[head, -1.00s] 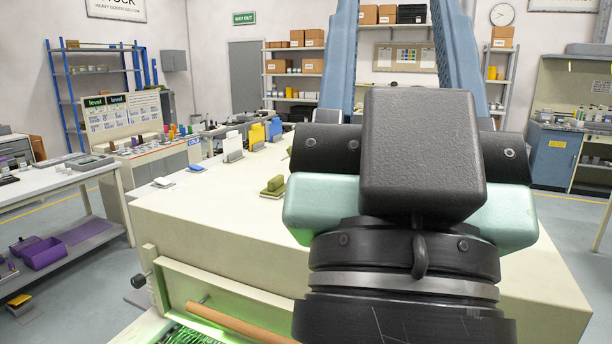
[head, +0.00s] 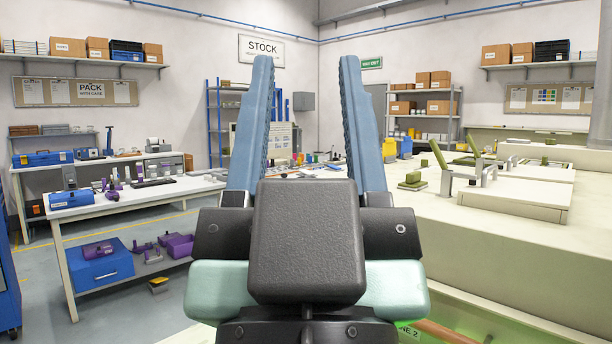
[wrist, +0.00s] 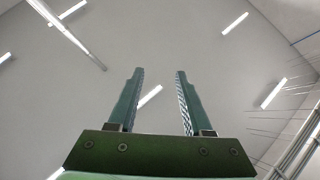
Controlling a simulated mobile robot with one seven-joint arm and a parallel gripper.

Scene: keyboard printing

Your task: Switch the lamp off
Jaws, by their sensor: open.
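My gripper (head: 306,62) stands large in the middle of the head view, with its two blue ribbed fingers pointing up and spread apart. Nothing is between them. In the wrist view the gripper (wrist: 158,72) is also open and empty, with only the ceiling and its light strips beyond it. I cannot make out a lamp or its switch for certain. A green glow (head: 455,317) shows low at the right, at the front of the cream machine (head: 470,245), partly hidden behind my gripper.
A white worktable (head: 100,210) with purple and dark items stands at the left, a blue box (head: 100,268) on its lower shelf. Hinged frames with green handles (head: 440,155) sit on the machine top at right.

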